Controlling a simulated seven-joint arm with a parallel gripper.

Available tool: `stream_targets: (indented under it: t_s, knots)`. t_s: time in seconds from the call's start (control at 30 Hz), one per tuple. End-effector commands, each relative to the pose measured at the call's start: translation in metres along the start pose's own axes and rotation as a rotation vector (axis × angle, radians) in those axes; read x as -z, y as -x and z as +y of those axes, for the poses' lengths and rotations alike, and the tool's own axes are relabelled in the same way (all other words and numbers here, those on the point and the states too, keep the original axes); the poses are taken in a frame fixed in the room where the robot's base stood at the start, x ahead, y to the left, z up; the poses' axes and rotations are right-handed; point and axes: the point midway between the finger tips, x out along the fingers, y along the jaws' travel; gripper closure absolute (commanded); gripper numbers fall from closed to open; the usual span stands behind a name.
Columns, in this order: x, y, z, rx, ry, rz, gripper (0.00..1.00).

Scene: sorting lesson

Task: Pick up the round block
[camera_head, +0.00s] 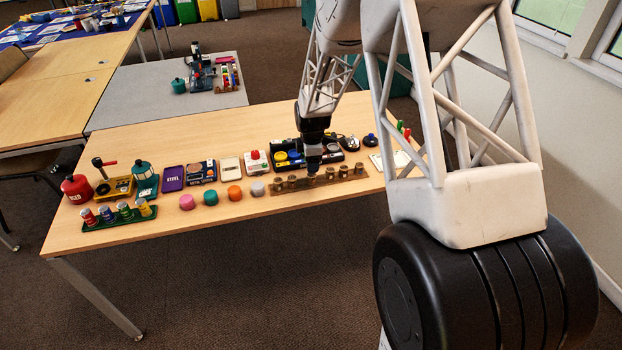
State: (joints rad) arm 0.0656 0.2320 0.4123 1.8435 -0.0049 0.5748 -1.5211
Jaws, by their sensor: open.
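Several low round blocks stand in a row along the front of the wooden table: a pink one (187,202), a teal one (210,197), an orange one (235,194) and a grey one (257,189). The picture does not show which of them is the round block of the task.
The brass cylinders stand on a brown strip (322,181) at the front edge. A green rack (120,219) of coloured cylinders and a red canister (76,189) are at left. Boxes and devices, including a purple box (173,178), line the back.

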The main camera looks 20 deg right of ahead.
Motion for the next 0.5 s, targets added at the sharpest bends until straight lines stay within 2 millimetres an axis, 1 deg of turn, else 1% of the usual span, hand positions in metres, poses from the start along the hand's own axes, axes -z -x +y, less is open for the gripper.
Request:
stream_targets:
  t_s: [0.1,0.5]
  knots:
    - [-0.0002,-0.0048,0.0028,0.000,0.012,0.000,0.34]
    - [-0.0001,-0.0079,0.0027,0.001,0.013,0.000,0.34]
